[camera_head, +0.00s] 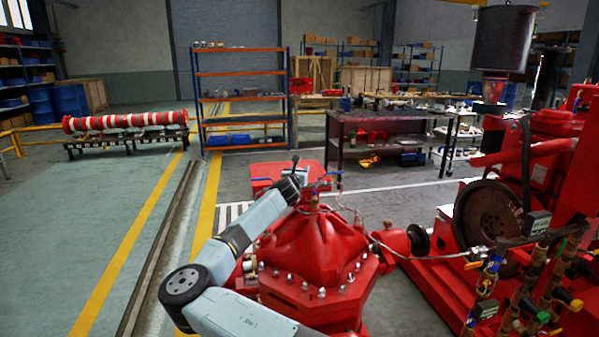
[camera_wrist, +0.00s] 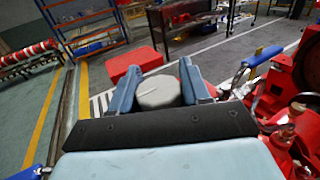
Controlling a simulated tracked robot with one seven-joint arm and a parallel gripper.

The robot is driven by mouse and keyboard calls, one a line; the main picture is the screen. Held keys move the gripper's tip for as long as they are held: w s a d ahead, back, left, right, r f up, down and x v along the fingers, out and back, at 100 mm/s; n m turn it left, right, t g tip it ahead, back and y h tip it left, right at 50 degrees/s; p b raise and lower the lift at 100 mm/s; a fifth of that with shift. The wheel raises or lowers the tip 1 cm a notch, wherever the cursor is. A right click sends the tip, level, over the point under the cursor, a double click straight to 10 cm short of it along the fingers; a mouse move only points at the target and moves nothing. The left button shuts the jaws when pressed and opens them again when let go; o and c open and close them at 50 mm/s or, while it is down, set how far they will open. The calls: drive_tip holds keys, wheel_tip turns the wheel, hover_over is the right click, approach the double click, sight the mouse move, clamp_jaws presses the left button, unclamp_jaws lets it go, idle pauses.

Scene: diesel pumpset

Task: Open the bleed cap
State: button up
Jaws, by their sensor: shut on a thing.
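A grey round cap (camera_wrist: 158,92), which looks like the bleed cap, sits between the two blue-grey fingers of my gripper (camera_wrist: 158,88) in the wrist view. The fingers flank it left and right and are shut on it. In the head view my gripper (camera_head: 302,178) is at the top of the red pump housing (camera_head: 312,240). The cap cannot be made out there, and the wrist view hides its lower part behind the dark gripper body.
A valve with a blue lever (camera_wrist: 241,73) stands just right of my gripper in the wrist view. A thin hose (camera_head: 352,213) runs right from the housing top. The red engine (camera_head: 545,150) fills the right side. Open floor (camera_head: 85,215) lies left.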

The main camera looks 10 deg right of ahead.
drive_tip(key=shift+n+t+y, duration=0.3)
drive_tip(key=shift+n+y, duration=0.1)
drive_tip(key=shift+y, duration=0.2)
drive_tip(key=n+y, duration=0.1)
drive_tip(key=n+t+y, duration=0.1)
drive_tip(key=y, duration=0.1)
drive_tip(key=n+y, duration=0.1)
drive_tip(key=y, duration=0.1)
drive_tip(key=shift+w+a+n, duration=0.1)
drive_tip(key=shift+a+n, duration=0.2)
drive_tip(key=n+y, duration=0.1)
drive_tip(key=y, duration=0.1)
drive_tip(key=n+y, duration=0.3)
drive_tip(key=y, duration=0.2)
drive_tip(key=shift+a, duration=0.3)
drive_tip(key=n+g+y, duration=0.1)
drive_tip(key=y, duration=0.1)
drive_tip(key=n+g+y, duration=0.1)
drive_tip(key=n+y, duration=0.1)
drive_tip(key=n+g+y, duration=0.1)
drive_tip(key=n+y, duration=0.1)
drive_tip(key=shift+s+a+g+y, duration=0.2)
drive_tip(key=shift+a+g+y, duration=0.1)
drive_tip(key=shift+g, duration=0.1)
drive_tip(key=shift+s+a+n+g+y, duration=0.1)
drive_tip(key=shift+a+n+g+y, duration=0.05)
drive_tip(key=shift+n+g+y, duration=0.8)
drive_tip(key=shift+s+a+n+g+y, duration=0.1)
drive_tip(key=shift+n+g+y, duration=0.65)
drive_tip(key=shift+g, duration=0.3)
